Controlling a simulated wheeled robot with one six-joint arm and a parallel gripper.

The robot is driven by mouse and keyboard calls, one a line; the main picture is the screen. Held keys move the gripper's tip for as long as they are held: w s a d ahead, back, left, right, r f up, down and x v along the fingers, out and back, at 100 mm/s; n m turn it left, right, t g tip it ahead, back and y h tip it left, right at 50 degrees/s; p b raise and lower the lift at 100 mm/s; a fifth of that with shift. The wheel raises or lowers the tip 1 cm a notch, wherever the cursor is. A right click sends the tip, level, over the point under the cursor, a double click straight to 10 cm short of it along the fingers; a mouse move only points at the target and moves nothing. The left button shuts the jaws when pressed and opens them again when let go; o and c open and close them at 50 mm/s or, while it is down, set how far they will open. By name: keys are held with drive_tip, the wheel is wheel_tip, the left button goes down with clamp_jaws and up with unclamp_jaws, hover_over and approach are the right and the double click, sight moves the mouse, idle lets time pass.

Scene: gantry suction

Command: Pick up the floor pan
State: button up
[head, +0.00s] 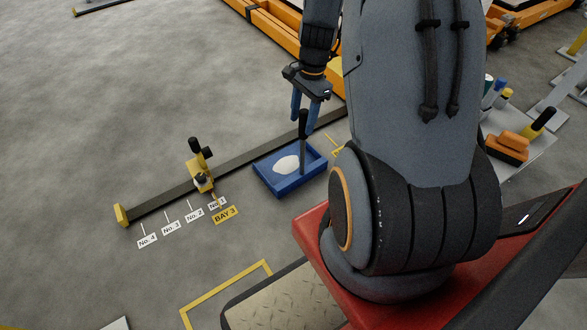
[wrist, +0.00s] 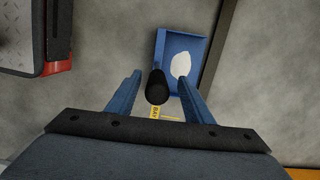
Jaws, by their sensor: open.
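The floor pan (head: 274,184) is a shallow blue tray on the grey floor, with a white patch (head: 286,165) inside. A dark upright handle (head: 303,140) rises from its right part. My gripper (head: 305,125) is above the pan, pointing down, with its blue fingers open around the top of the handle. In the wrist view the black handle end (wrist: 156,87) lies between the two open fingers, apart from both. The pan (wrist: 197,43) lies beyond it in that view. Whether the fingers reach below the handle's top is hard to tell.
A dark rail (head: 240,159) with a yellow end runs along the floor behind the pan. A yellow stop with a black knob (head: 200,172) sits on it. Number labels and a BAY 3 label (head: 225,214) lie in front. Open floor is at left.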

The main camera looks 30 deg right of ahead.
sight(301, 139)
drive_tip(key=shift+s+a+f+b, duration=0.15)
drive_tip(key=shift+f+b, duration=1.65)
drive_tip(key=shift+f, duration=0.85)
drive_tip(key=shift+r, duration=0.1)
clamp_jaws()
